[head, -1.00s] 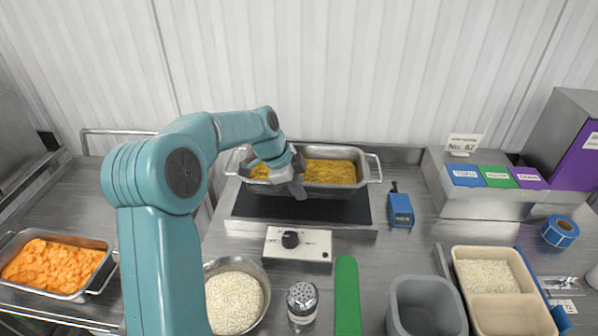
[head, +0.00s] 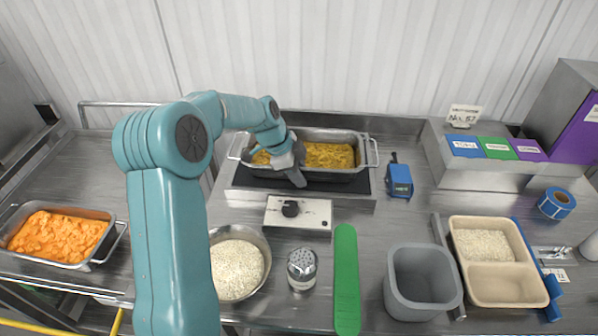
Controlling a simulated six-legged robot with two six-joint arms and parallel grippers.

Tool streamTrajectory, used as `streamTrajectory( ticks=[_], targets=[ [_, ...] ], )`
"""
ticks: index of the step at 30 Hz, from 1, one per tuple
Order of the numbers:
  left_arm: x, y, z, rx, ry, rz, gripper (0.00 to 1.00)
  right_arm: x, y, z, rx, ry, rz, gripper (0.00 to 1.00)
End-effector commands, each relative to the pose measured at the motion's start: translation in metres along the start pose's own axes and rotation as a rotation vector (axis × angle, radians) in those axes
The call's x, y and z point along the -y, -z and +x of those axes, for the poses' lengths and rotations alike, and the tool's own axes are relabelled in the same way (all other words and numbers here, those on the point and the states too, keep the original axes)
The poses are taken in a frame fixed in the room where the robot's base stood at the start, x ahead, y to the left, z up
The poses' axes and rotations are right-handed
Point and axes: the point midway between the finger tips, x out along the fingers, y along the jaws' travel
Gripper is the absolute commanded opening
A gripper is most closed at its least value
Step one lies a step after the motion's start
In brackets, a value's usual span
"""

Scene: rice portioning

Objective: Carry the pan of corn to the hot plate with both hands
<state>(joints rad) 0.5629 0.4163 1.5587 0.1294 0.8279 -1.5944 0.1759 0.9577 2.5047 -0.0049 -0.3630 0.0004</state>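The metal pan of corn (head: 345,176) is on the black hot plate (head: 262,182) at the back middle, with yellow corn (head: 330,155) in it. Its handles show at its left and right ends. My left gripper (head: 297,175) is at the pan's front side, left of its middle, and hides part of the corn and rim. Its fingers are seen from behind, so I cannot tell whether they are open or touch the pan. The hot plate's control box (head: 298,214) with a black knob stands in front. My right gripper is not in view.
A pan of orange food (head: 108,240) is at the left. A bowl of rice (head: 262,245), a shaker (head: 301,268), a green strip (head: 346,280), a grey bin (head: 420,290) and a beige tray (head: 505,285) line the front. A blue device (head: 399,180) stands right of the hot plate.

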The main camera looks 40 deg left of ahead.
Motion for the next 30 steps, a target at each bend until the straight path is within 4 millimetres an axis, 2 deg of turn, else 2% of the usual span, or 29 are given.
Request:
streamTrajectory(
  ticks=[10, 14, 22, 27, 30],
  targets=[
    [0.001, 0.001, -0.008, 0.000, 0.003, 0.000, 0.33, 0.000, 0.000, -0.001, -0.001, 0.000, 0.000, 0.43],
    [0.001, 0.000, -0.033, 0.000, 0.007, 0.000, 0.33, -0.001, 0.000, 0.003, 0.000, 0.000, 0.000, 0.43],
    [0.001, 0.001, -0.094, -0.001, 0.006, 0.000, 0.33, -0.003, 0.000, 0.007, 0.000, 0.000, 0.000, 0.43],
    [0.001, 0.001, -0.116, 0.000, 0.002, 0.000, 0.33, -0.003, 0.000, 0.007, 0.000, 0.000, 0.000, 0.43],
    [0.001, 0.001, -0.122, 0.000, 0.001, 0.000, 0.33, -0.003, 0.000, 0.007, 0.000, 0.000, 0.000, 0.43]
  ],
)
